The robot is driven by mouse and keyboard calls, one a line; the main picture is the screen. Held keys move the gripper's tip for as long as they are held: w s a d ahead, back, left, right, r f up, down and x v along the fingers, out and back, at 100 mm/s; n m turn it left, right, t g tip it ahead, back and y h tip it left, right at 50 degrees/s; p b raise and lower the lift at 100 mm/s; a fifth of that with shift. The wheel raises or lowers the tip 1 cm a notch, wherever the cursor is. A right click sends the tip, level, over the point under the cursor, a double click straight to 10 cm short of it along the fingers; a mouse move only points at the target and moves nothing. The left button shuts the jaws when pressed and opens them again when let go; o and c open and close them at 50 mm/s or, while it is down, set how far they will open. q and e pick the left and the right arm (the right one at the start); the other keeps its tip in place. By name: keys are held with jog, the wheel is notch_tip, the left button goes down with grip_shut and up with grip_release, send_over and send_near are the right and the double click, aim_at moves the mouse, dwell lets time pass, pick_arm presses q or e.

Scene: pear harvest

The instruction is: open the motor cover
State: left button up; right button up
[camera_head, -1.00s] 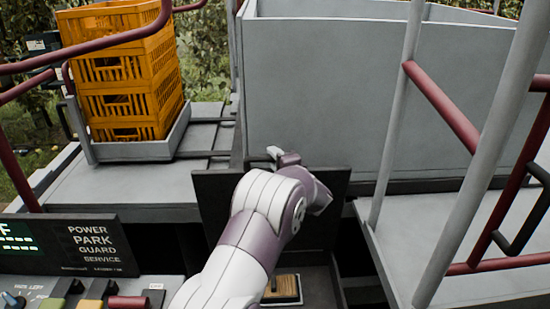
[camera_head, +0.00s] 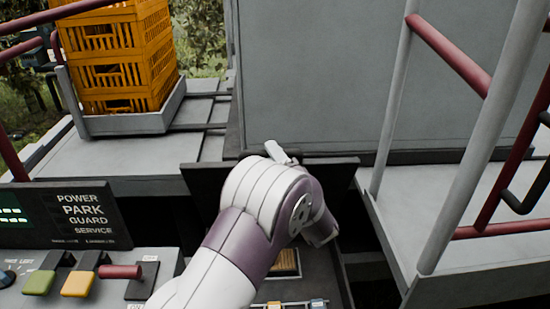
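The motor cover (camera_head: 212,187) is a dark flat panel standing steeply raised behind an opening in the machine. My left arm reaches in from the bottom and hides the middle of the cover. A pale tip, seemingly of my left gripper (camera_head: 281,152), shows at the cover's top edge. The wrist hides the rest of the gripper, so its grip cannot be seen. Under the wrist, the opening shows a wood-toned block (camera_head: 285,262) and small metal parts (camera_head: 290,304). My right gripper is not in view.
A control console (camera_head: 85,270) with levers and a lit display panel (camera_head: 86,212) stands at left. A grey bin (camera_head: 350,75) rises behind the cover. Stacked orange crates (camera_head: 118,55) are at back left. Grey posts and red rails (camera_head: 450,52) border the right.

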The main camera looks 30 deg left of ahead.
pick_arm(q)
jog(key=shift+a, duration=0.1)
jog(key=b+v, duration=0.4)
jog(key=v, duration=0.8)
jog(key=shift+s+d, duration=0.2)
jog(key=shift+d, duration=0.1)
jog(key=shift+f, duration=0.1)
